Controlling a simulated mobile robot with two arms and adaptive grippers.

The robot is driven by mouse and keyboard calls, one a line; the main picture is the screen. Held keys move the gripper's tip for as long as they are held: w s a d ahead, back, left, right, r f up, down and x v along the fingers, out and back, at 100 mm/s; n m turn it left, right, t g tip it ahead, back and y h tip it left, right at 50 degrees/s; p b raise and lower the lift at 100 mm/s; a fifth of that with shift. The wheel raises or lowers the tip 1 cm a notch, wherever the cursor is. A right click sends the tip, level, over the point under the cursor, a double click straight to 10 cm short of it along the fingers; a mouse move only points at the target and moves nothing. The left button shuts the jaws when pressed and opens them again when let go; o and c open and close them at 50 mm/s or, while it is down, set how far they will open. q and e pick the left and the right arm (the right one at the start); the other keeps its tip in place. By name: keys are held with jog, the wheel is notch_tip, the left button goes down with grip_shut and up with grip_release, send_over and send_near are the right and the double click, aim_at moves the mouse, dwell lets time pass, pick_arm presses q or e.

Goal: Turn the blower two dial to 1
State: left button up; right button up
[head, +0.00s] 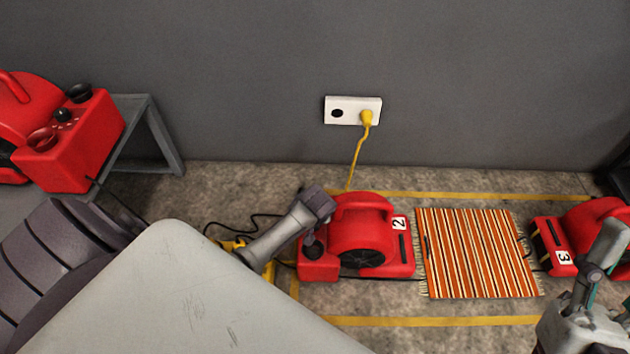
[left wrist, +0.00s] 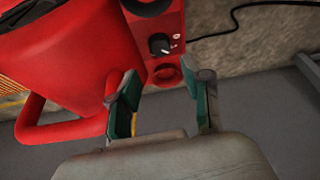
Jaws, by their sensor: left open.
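Blower two (head: 372,225) is a red blower labelled 2, standing on the floor against the yellow lines. In the left wrist view, a red blower body (left wrist: 75,60) fills the upper left. Its small black dial (left wrist: 160,43) has a white mark, but I cannot read the setting. The dial lies beyond the fingertips, apparently untouched. In the head view, my left arm reaches blower two's control box (head: 318,268). My right gripper (head: 597,262) is at the lower right, its opening unclear.
A striped orange rug (head: 475,252) lies between blower two and blower three (head: 585,232). Another red blower (head: 75,140) sits on a grey stand (head: 158,130) at left. A yellow cord (head: 358,160) runs down from a wall outlet (head: 345,110). Black cables cross the floor.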

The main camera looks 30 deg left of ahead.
pick_arm(q)
jog(key=shift+v, duration=1.05)
